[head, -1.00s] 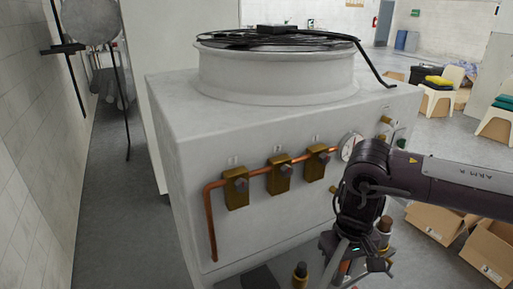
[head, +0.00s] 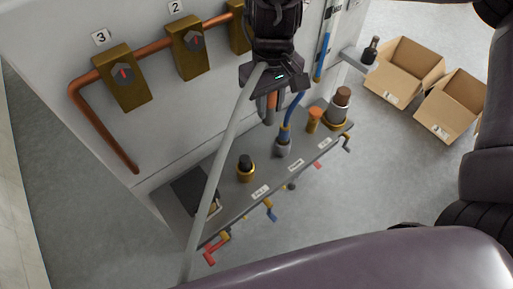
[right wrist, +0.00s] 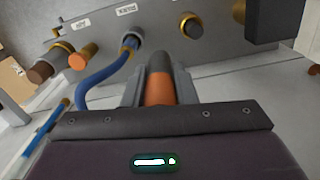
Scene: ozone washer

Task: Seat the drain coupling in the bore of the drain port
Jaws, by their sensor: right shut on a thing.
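My right gripper (head: 271,92) is over the port shelf, in front of the machine's panel, and shut on the drain coupling. The coupling shows in the right wrist view as an orange body with a dark end (right wrist: 160,92), pointing away from the palm. The shelf (head: 232,200) carries a black-topped port with a brass ring (head: 246,168), a grey port with a blue hose (head: 283,147), an orange fitting (head: 314,119) and a brown-topped brass fitting (head: 340,105). Its labels are too small to tell which is the drain port.
A pale grey tube (head: 215,165) runs from the gripper to the lower left, across the shelf. Red and blue valve handles (head: 217,247) hang under the shelf's front edge. Brass valves (head: 122,77) on a copper pipe are above left. Open cardboard boxes (head: 405,70) stand on the floor.

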